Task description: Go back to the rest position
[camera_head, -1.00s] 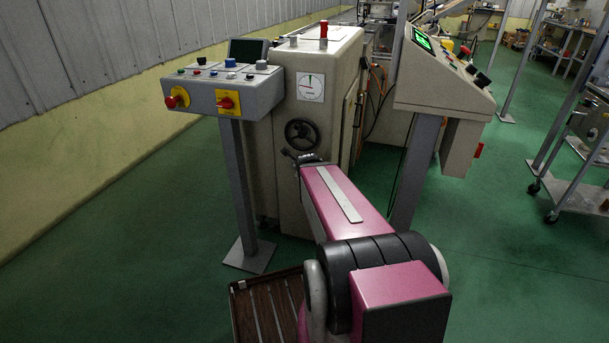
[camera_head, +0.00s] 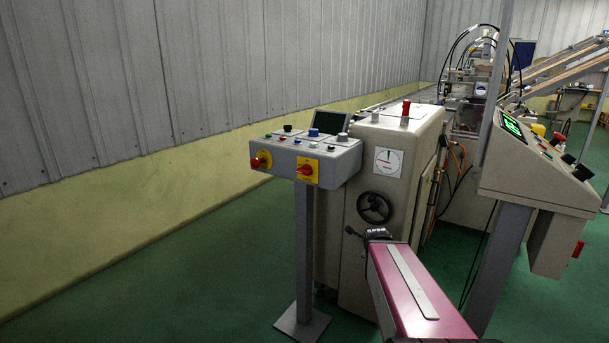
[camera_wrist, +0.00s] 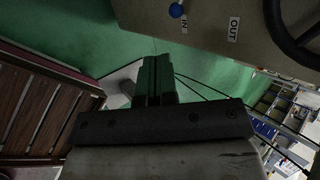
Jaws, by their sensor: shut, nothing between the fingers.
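My gripper (camera_wrist: 155,80) shows in the wrist view with its two dark fingers together and nothing between them. It points toward the green floor beside the beige machine. The machine's panel (camera_wrist: 215,25) fills the top right of that view, with a blue-tipped lever (camera_wrist: 176,10), IN and OUT labels and part of a black handwheel (camera_wrist: 292,35). In the head view, my pink arm reaches from the bottom edge toward the beige machine cabinet (camera_head: 395,150).
A grey control box (camera_head: 306,160) on a post stands left of the cabinet. A sloped console (camera_head: 535,170) on a leg stands to its right. A brown slatted surface (camera_wrist: 35,100) lies left in the wrist view. Green floor (camera_head: 170,280) is open at left, before the wall.

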